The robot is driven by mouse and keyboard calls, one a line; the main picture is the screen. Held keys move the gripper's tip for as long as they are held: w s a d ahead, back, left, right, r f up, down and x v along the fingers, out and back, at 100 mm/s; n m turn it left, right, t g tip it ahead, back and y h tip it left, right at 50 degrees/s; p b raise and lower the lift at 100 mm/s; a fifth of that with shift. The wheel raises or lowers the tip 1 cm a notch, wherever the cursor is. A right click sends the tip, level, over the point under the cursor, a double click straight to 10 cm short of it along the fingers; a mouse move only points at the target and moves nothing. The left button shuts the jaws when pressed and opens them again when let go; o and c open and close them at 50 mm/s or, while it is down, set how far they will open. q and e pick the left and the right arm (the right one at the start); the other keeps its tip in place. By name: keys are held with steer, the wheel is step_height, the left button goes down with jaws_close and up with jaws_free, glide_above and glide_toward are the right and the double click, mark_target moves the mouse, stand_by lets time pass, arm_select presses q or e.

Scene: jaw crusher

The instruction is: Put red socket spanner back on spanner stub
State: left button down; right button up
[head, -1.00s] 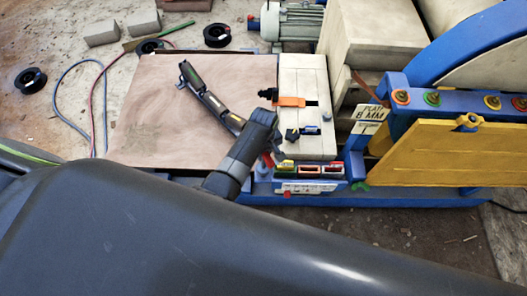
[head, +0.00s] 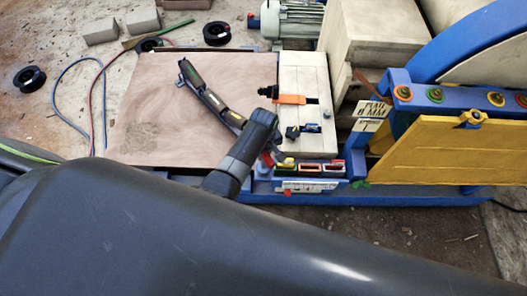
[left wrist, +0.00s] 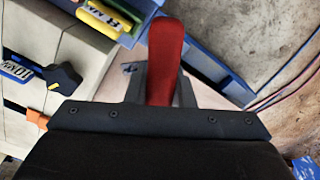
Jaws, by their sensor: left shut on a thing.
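The red socket spanner shows as a red handle (left wrist: 166,55) in the left wrist view, between the fingers of my left gripper (left wrist: 160,88). My left gripper is shut on it. In the head view only a small red bit (head: 267,159) shows beside my left gripper (head: 272,154), at the left end of the blue rack. The spanner's far end is hidden, and I cannot make out the spanner stub or whether the spanner touches it. My right gripper is not in view.
The blue rack (head: 308,186) holds several coloured labelled pieces. A yellow plate (head: 440,150) stands right.

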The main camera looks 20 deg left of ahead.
arm_select(q)
steer(key=shift+f, duration=0.4)
steer(key=c, duration=1.2)
jaws_free()
steer(key=shift+o, duration=0.2)
step_height(320, 180, up, 6)
steer(key=p, duration=0.6)
steer(key=shift+r, duration=0.15)
step_height(320, 180, up, 11)
